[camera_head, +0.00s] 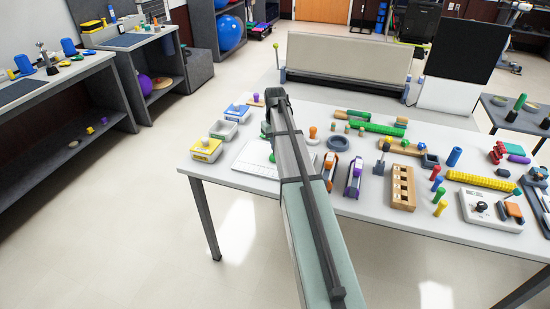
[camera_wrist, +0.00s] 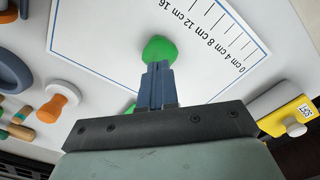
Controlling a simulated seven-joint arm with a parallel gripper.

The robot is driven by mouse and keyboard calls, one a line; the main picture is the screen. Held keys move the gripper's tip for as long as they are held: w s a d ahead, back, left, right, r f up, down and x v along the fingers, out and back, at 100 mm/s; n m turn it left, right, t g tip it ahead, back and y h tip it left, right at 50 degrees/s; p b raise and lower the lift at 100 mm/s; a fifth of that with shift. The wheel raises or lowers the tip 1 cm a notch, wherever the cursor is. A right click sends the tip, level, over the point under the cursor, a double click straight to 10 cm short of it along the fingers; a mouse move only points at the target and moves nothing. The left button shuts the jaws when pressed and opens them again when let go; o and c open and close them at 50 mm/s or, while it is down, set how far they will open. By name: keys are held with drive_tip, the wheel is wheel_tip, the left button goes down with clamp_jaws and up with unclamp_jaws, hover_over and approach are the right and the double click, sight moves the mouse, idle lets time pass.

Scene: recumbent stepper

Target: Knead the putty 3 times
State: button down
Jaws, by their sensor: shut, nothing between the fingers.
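The green putty (camera_wrist: 160,48) is a small rounded lump on a white mat with a printed cm scale (camera_wrist: 205,25) in the wrist view. My gripper (camera_wrist: 157,68) is shut and empty. Its fingertips overlap the near edge of the lump in this view; I cannot tell whether they touch it. A second bit of green (camera_wrist: 131,108) shows beside the fingers, mostly hidden by them. In the head view, the mat (camera_head: 250,162) lies near the table's left end, and my arm hides much of the putty area.
A yellow tub marked SOFT (camera_wrist: 284,112) stands near the mat, as does an orange-and-white peg (camera_wrist: 59,101). In the head view, a grey tub (camera_head: 223,130) and blue tub (camera_head: 238,110) line the left edge. A wooden block (camera_head: 402,188) and several tools crowd the right.

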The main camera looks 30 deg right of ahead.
drive_tip(key=shift+f, duration=0.5)
drive_tip(key=shift+f, duration=0.45)
drive_tip(key=shift+f, duration=0.1)
idle(1.4)
drive_tip(key=shift+r, duration=0.75)
drive_tip(key=shift+f, duration=0.2)
drive_tip(key=shift+f, duration=0.4)
drive_tip(key=shift+f, duration=0.15)
idle(1.4)
drive_tip(key=shift+r, duration=0.75)
drive_tip(key=shift+f, duration=0.3)
